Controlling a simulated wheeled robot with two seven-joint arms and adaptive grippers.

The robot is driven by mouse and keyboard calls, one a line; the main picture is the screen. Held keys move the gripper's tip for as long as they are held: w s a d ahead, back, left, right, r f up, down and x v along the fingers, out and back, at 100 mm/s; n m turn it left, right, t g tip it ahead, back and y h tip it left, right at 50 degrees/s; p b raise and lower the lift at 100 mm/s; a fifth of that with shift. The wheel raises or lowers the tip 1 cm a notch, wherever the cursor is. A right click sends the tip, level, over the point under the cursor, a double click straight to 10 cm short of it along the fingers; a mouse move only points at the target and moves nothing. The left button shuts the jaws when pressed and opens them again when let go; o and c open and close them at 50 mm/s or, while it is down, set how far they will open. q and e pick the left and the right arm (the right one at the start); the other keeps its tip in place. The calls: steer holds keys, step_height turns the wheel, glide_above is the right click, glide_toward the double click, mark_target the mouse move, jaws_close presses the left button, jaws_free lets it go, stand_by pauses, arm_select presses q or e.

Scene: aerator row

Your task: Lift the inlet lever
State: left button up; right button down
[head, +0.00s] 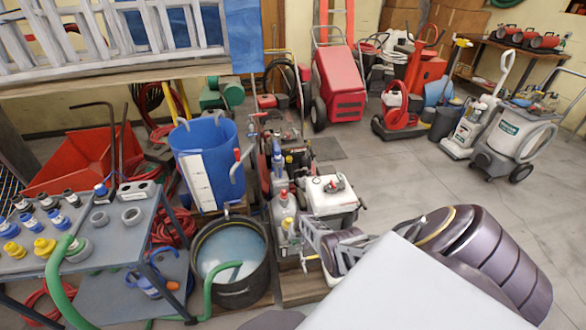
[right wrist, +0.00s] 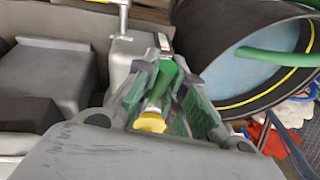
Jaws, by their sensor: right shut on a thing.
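My right gripper (head: 299,236) reaches in from the right, low over the grey machine parts beside the black tub. In the right wrist view, its green-padded fingers (right wrist: 168,92) are closed around a green-handled piece (right wrist: 169,73) with a yellow part (right wrist: 151,122) at its near end. This looks like the inlet lever. The fingers hide its sides, and its tilt is hard to judge. In the head view the lever is too small and covered to make out. My left gripper is not in view.
The black tub (head: 206,285) of water with a green hose stands left of the gripper. A blue barrel (head: 222,178) is behind it. A white-topped machine (head: 330,195) stands just behind the gripper. A grey bench (head: 112,247) with fittings is at left.

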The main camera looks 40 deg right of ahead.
stand_by(0.3)
steer(key=c, duration=1.5)
jaws_free()
steer(key=shift+o, duration=0.2)
steer(key=shift+s+d+r, duration=0.1)
steer(key=shift+r, duration=0.3)
steer(key=v, duration=1.1)
